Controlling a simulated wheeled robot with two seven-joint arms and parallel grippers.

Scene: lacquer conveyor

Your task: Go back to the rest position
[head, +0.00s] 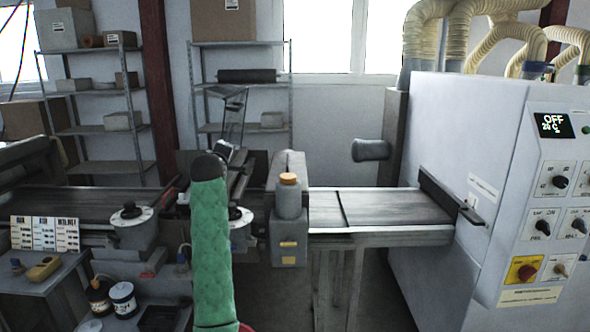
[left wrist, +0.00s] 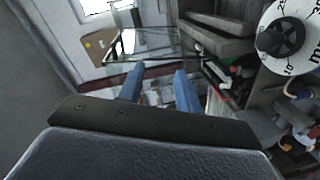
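A green-sleeved arm, which I take to be my left, rises from the bottom middle of the head view. Its dark gripper end (head: 224,150) is in front of the conveyor machinery, with the fingers hard to make out. In the left wrist view my left gripper (left wrist: 160,84) shows two blue fingers apart, with nothing between them. A glass panel in a dark frame (left wrist: 150,42) is beyond the fingers. A white dial with a black knob (left wrist: 275,40) is at the right of that view. My right gripper is in neither view.
The conveyor belt (head: 385,207) runs right into a large white machine (head: 450,140) whose display reads OFF. A grey post with an orange cap (head: 288,197) stands right of the arm. A side table (head: 50,290) is at lower left. Shelves stand at the back.

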